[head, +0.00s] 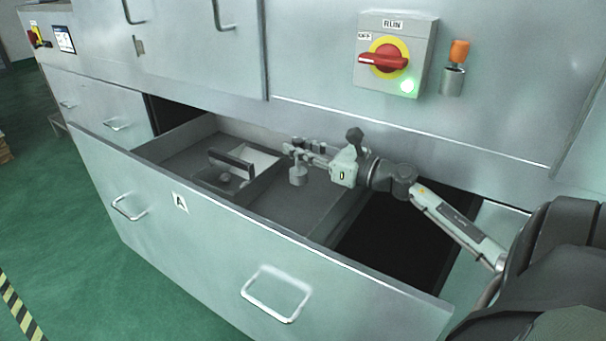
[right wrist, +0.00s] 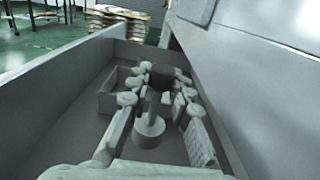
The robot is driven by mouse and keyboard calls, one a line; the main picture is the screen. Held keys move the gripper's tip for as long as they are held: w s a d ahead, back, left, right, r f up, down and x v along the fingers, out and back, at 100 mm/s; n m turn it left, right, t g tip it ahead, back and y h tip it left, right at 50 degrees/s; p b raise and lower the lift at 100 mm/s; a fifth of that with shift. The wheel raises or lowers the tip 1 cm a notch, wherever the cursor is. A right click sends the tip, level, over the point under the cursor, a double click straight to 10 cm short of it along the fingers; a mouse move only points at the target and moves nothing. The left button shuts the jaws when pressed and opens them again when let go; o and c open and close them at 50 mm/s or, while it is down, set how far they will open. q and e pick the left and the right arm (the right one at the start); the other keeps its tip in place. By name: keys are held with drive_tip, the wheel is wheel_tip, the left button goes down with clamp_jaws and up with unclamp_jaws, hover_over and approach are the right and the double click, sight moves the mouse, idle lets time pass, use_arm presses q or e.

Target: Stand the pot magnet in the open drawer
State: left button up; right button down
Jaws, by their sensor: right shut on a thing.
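The pot magnet (head: 298,176) is a small grey cylinder with a thin stem; it also shows in the right wrist view (right wrist: 149,131). My right gripper (head: 297,152) is shut on the magnet, which hangs below its fingers, roughly upright. In the right wrist view the fingers (right wrist: 158,105) lie on both sides of the stem. My left gripper is not in view.
The cabinet face above carries a red-and-yellow switch (head: 386,58) and an orange-topped fitting (head: 456,65). The right compartment floor looks clear around the magnet.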

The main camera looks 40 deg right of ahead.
sight(301, 169)
drive_tip(key=shift+s+d+f, duration=0.4)
drive_tip(key=shift+s, duration=0.15)
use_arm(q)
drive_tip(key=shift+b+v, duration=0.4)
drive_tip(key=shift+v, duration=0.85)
use_arm(e)
drive_tip(key=shift+f, duration=1.9)
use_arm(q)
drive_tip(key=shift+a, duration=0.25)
use_arm(e)
drive_tip(key=shift+f, duration=0.1)
drive_tip(key=shift+f+b, duration=0.5)
drive_tip(key=shift+b, duration=0.1)
drive_tip(key=c, duration=1.5)
unclamp_jaws()
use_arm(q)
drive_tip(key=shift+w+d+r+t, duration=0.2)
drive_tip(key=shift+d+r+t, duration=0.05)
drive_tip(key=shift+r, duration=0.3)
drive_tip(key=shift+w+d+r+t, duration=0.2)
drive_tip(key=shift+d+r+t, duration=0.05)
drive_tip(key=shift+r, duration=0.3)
use_arm(e)
drive_tip(key=shift+o, duration=0.5)
